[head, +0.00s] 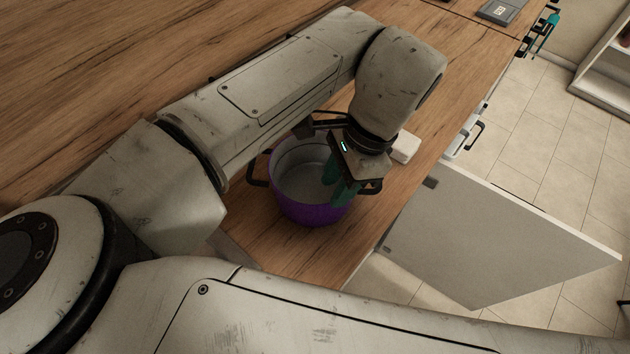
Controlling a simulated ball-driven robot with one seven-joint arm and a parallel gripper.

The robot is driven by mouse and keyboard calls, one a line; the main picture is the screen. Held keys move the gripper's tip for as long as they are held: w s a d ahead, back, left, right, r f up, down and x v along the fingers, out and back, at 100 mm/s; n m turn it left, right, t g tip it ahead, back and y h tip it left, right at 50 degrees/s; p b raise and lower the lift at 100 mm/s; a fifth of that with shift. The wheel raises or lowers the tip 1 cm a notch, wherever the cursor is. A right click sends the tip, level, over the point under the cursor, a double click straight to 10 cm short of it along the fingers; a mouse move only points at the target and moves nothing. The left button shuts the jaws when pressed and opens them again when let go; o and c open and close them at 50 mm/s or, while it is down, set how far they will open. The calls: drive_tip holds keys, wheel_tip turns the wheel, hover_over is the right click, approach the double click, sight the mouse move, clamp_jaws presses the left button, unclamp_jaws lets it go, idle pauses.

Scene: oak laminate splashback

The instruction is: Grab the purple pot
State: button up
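The purple pot (305,213) stands upright on the wooden countertop, with a grey inside and a dark handle at its left. My gripper (339,183) reaches down at the pot's right side, and its green fingers overlap the rim and the inside of the pot in the head view. One finger looks to be inside the pot and the other near the rim. I cannot tell whether they touch the wall or are closed on it. My wrist and the gripper body hide the pot's right part.
A small white block (405,147) lies on the countertop (465,80) right of my gripper. An open cabinet door (490,235) juts out over the tiled floor at the right. A dark grey device (502,11) lies at the far end. My arm covers much of the counter.

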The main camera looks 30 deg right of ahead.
sight(319, 218)
drive_tip(key=shift+p+x, duration=0.6)
drive_tip(key=shift+x, duration=3.1)
drive_tip(key=shift+s, duration=0.1)
clamp_jaws()
